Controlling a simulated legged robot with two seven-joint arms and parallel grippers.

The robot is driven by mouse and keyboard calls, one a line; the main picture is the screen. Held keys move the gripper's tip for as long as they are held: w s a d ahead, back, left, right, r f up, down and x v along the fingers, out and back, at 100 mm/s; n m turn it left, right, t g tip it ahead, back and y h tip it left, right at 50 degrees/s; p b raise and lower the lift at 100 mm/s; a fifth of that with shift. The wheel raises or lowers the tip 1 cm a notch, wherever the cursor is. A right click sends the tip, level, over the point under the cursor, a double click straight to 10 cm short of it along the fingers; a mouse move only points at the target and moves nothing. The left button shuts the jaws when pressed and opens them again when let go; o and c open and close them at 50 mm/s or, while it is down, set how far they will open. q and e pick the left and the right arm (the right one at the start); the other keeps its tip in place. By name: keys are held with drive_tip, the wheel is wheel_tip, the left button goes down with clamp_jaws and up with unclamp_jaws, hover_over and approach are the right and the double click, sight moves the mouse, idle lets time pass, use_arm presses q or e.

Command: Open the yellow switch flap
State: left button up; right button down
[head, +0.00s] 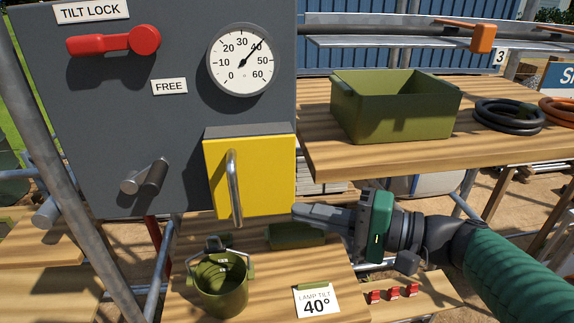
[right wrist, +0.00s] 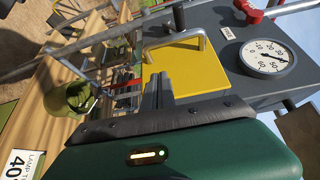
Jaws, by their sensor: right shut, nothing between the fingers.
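The yellow switch flap (head: 265,178) is on the lower right of the grey panel, with a silver bar handle (head: 234,188) on its left part. The flap looks shut, lying against its housing. My right gripper (head: 296,213) is shut and empty, with its tips at the flap's lower right edge in the head view; I cannot tell whether they touch it. In the right wrist view the shut fingers (right wrist: 157,80) point at the yellow flap (right wrist: 195,68), and the handle (right wrist: 180,42) is beyond them. My left gripper is not in view.
The grey panel (head: 190,100) carries a red lever (head: 115,42), a gauge (head: 242,60) and a grey knob (head: 145,178). A green bin (head: 395,108) stands on the right shelf. A green bucket (head: 220,284) and a card marked 40° (head: 317,300) are on the boards below.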

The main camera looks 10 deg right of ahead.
sight(250, 195)
drive_tip(key=s+a+r+p, duration=0.2)
drive_tip(key=a+r, duration=0.2)
drive_tip(key=shift+t+y, duration=0.3)
drive_tip(key=w+a+p, duration=0.1)
drive_tip(key=w, duration=0.1)
drive_tip(key=w+a+f+p, duration=0.1)
drive_tip(key=w+a, duration=0.1)
drive_tip(key=w+a+p, duration=0.1)
drive_tip(key=w, duration=0.1)
drive_tip(key=shift+a+f, duration=0.2)
drive_tip(key=shift+a, duration=0.1)
drive_tip(key=shift+s+d+r, duration=0.1)
drive_tip(key=shift+s+d, duration=0.05)
drive_tip(key=shift+s, duration=0.35)
drive_tip(key=shift+a, duration=0.45)
drive_tip(key=shift+n+g+b, duration=0.35)
drive_tip(key=shift+n+g, duration=0.05)
drive_tip(key=shift+s+d+n+g+y, duration=0.2)
drive_tip(key=shift+d+n+g+y, duration=0.1)
drive_tip(key=shift+d+g+y, duration=0.15)
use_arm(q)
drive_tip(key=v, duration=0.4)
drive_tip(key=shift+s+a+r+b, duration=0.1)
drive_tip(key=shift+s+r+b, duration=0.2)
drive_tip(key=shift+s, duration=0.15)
